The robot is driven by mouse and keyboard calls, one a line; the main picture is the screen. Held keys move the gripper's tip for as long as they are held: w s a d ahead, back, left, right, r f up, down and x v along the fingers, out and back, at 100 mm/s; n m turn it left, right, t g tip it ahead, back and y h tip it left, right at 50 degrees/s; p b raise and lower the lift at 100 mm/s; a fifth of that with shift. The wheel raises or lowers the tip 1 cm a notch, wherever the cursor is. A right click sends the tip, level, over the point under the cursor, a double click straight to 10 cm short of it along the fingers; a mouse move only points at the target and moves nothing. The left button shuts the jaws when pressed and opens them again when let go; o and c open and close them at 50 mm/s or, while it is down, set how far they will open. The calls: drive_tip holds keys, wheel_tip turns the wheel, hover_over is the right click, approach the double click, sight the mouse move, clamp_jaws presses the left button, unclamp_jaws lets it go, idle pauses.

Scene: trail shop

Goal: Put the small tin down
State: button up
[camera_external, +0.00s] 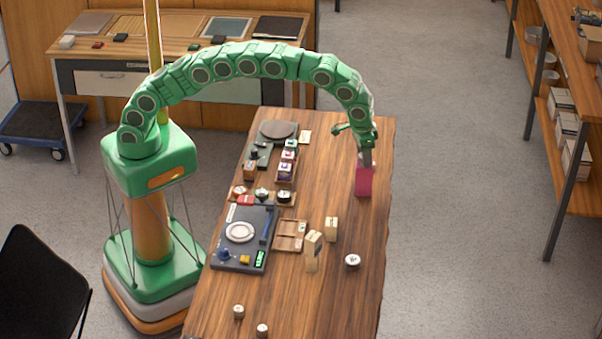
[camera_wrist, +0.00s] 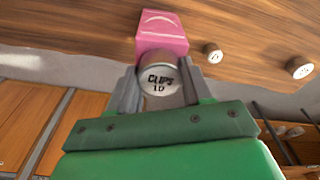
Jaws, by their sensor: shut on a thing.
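The small tin (camera_wrist: 160,78) is a grey cylinder whose pale end reads "CLIPS". My gripper (camera_wrist: 160,92) is shut on it, one finger on each side. In the external view my gripper (camera_external: 366,152) points down over the far right side of the wooden table, and little of the tin shows there. A pink-red box (camera_external: 364,182) stands directly below the gripper and also shows just beyond the tin in the wrist view (camera_wrist: 162,30). I cannot tell whether the tin touches the box.
A white-topped tin (camera_external: 353,261) stands nearer on the table (camera_external: 330,295), with two more tins (camera_external: 238,312) at the near end. Pale blocks (camera_external: 313,250), a wooden tray (camera_external: 289,236) and a dark scale-like device (camera_external: 241,238) lie left. Bare wood surrounds the pink box.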

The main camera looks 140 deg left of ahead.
sight(360, 156)
drive_tip(key=o, duration=1)
drive_tip(key=shift+f, duration=0.1)
drive_tip(key=shift+o, duration=0.2)
wheel_tip(360, 156, up, 12)
drive_tip(key=d, duration=0.1)
drive_tip(key=shift+s+d, duration=0.2)
drive_tip(key=shift+s, duration=0.05)
